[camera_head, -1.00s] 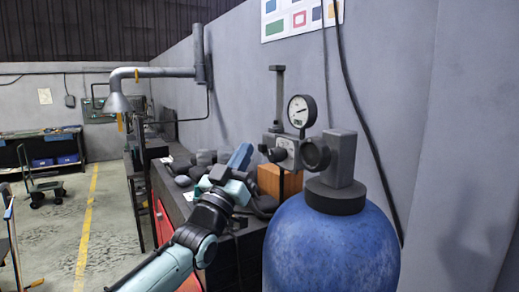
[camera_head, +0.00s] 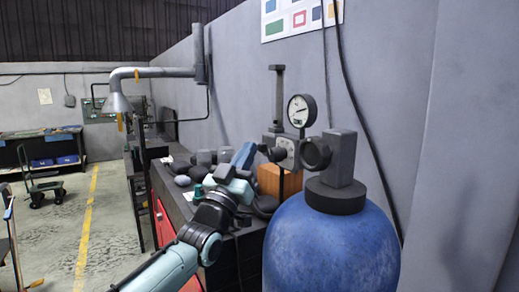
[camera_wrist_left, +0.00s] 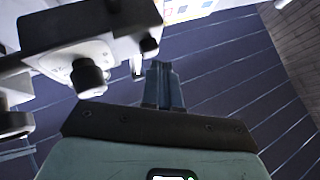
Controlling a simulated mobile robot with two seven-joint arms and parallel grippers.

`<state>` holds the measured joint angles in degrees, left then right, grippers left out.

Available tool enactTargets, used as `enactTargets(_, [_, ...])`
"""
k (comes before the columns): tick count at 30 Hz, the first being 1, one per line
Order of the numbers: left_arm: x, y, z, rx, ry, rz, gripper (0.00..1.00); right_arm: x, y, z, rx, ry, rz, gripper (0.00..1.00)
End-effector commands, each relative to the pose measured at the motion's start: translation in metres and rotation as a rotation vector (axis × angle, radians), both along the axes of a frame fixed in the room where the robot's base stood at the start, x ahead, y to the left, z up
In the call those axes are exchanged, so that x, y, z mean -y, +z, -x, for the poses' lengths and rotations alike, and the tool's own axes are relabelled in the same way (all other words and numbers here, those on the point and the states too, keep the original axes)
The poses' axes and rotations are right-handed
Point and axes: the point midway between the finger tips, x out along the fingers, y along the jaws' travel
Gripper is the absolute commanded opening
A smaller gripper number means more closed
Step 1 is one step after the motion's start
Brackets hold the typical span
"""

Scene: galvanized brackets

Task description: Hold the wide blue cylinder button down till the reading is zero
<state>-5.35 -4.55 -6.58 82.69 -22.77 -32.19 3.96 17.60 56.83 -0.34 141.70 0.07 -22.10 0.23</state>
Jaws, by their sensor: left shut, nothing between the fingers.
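The wide blue cylinder (camera_head: 335,250) stands upright at lower right in the head view, with a dark collar and valve block on top. A grey regulator (camera_head: 287,150) with black knobs joins its left side. The round white gauge (camera_head: 302,110) stands above it; its dark needle leans right, and the figures are too small to read. I cannot tell which part is the button. My left gripper (camera_head: 247,148) is shut and empty, pointing up, left of the regulator and apart from it. Its closed fingers show in the left wrist view (camera_wrist_left: 163,85). My right gripper is not in view.
A dark bench (camera_head: 172,200) with several dark and grey items runs along the wall behind my left arm. An orange-brown block (camera_head: 280,181) stands below the regulator. A black cable (camera_head: 365,120) hangs down the wall. Open floor with a yellow line (camera_head: 85,225) lies left.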

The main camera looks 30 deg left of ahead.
Motion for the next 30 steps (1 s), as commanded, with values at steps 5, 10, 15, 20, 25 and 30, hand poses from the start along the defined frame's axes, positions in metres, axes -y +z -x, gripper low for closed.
enactTargets(5, [0.0,0.0003,0.0002,0.0,0.0,0.0,0.0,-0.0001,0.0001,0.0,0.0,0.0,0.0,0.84])
enactTargets(10, [0.0004,0.0004,-0.0004,0.001,0.0,0.0,0.0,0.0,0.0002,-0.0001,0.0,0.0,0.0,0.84])
enactTargets(15, [0.0012,0.0003,-0.0021,0.0,0.0,0.0,0.0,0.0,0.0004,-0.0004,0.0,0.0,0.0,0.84])
enactTargets(20, [0.0022,0.0003,-0.0038,0.0,0.0,0.0,0.0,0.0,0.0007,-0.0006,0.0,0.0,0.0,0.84])
enactTargets(25, [0.0032,0.0003,-0.0057,0.0,-0.001,-0.001,0.0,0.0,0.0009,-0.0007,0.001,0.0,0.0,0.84])
enactTargets(30, [0.0043,0.0004,-0.0076,0.001,-0.001,-0.001,0.0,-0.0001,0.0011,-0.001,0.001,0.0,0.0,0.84])
